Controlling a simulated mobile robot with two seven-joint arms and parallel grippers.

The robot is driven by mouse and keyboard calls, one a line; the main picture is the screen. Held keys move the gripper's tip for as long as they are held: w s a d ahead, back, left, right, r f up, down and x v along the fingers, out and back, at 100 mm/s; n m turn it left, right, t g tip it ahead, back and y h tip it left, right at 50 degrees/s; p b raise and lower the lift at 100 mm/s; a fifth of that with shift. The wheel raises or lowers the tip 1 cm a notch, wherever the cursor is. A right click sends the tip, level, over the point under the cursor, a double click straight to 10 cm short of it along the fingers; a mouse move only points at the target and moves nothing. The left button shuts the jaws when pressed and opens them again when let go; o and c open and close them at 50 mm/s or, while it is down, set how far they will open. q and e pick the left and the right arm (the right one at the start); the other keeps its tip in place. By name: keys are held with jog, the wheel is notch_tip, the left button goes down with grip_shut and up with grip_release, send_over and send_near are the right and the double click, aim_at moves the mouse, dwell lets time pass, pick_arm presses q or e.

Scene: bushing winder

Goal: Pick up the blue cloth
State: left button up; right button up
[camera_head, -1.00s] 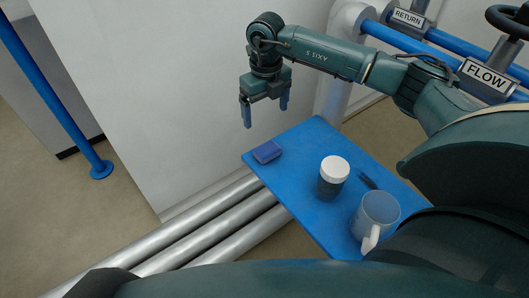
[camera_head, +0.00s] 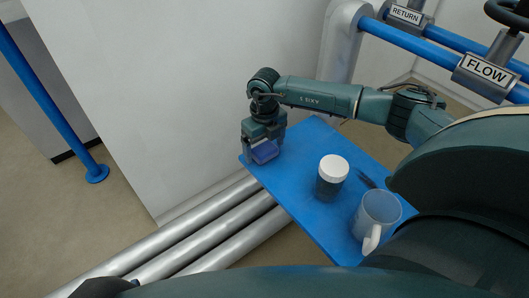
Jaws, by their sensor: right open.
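The blue cloth (camera_head: 265,152), a small folded block, lies at the far left end of the blue board (camera_head: 310,217). My right gripper (camera_head: 262,148) points down over the cloth, with its fingers on either side of it. The jaws are open, and I cannot tell whether the fingers touch the cloth. The gripper hides the cloth's upper back part. My left gripper is not in view.
A dark jar with a white lid (camera_head: 333,172), a clear mug (camera_head: 378,215) and a dark slim object (camera_head: 366,181) stand or lie on the board. A white wall (camera_head: 180,90) rises behind the gripper. Silver pipes (camera_head: 195,235) run below the board.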

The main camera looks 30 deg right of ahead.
aim_at(264, 148)
jog(key=shift+r, duration=0.1)
jog(key=c, duration=1.1)
jog(key=shift+o, duration=0.2)
notch_tip(264, 148, up, 10)
jog(key=p, duration=0.1)
jog(key=shift+p, duration=0.3)
